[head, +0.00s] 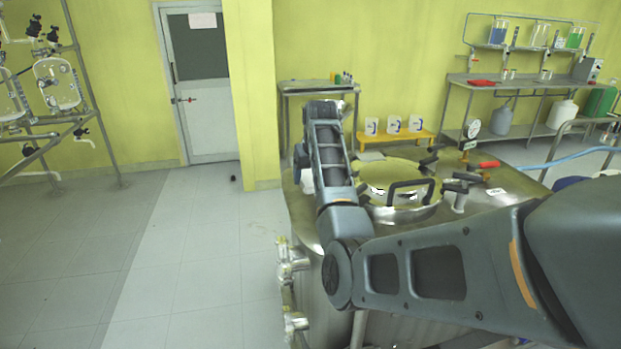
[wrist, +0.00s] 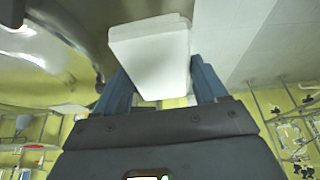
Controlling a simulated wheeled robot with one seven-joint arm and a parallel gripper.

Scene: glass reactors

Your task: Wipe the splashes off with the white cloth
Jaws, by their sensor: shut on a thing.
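The white cloth (wrist: 150,45) is a thick folded pad, held between the two blue fingers of my gripper (wrist: 158,78) in the wrist view. The steel reactor top (wrist: 75,30) lies along the left of that view; whether the cloth touches it I cannot tell. A small white patch (head: 308,180) shows beside my arm there, perhaps the cloth. I cannot make out any splashes for certain.
The reactor's round lid (head: 385,172) carries a dark handle (head: 410,190). Valves, a gauge (head: 472,128) and a red-handled fitting (head: 489,165) stand at its right. A yellow stand (head: 395,138) with white containers is behind. Open floor (head: 190,250) lies to the left.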

